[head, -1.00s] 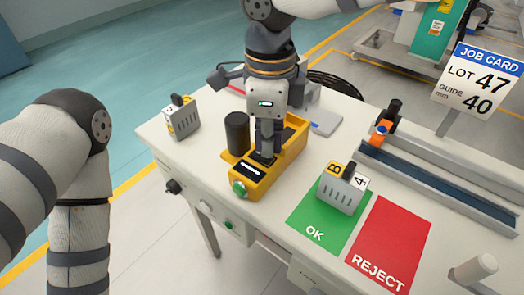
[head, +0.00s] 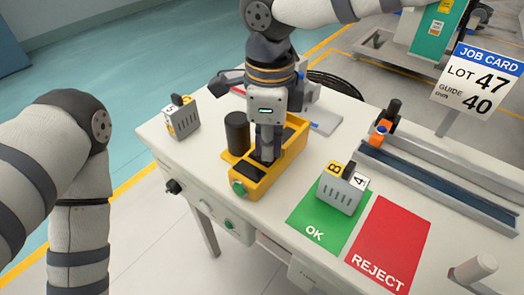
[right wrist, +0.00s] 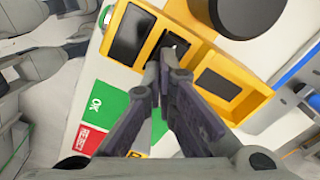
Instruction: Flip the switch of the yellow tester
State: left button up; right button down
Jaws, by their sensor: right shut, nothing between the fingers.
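The yellow tester (head: 283,163) stands on the bench, with a dark display (head: 252,171) and a green button (head: 238,188) at its front end. My right gripper (head: 266,157) is shut and empty, pointing down at the middle of the tester. In the right wrist view its fingertips (right wrist: 160,65) are together beside a small dark recess of the tester (right wrist: 197,52). The fingers hide much of this spot, so I cannot tell the switch's position or whether they touch it. My left arm shows at the left, but its gripper is out of view.
A black cylinder (head: 237,133) stands close to the tester's left. A grey block (head: 182,117) stands at the far left, another (head: 342,189) on the green OK mat (head: 309,226). The red REJECT mat (head: 390,243) is empty. A rail (head: 440,180) lies right.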

jog(key=shift+r+p, duration=0.85)
jog(key=shift+r, duration=2.6)
pick_arm(q)
jog(key=shift+w+r+t, duration=0.5)
jog(key=shift+w+r, duration=0.65)
jog(key=shift+w, duration=0.1)
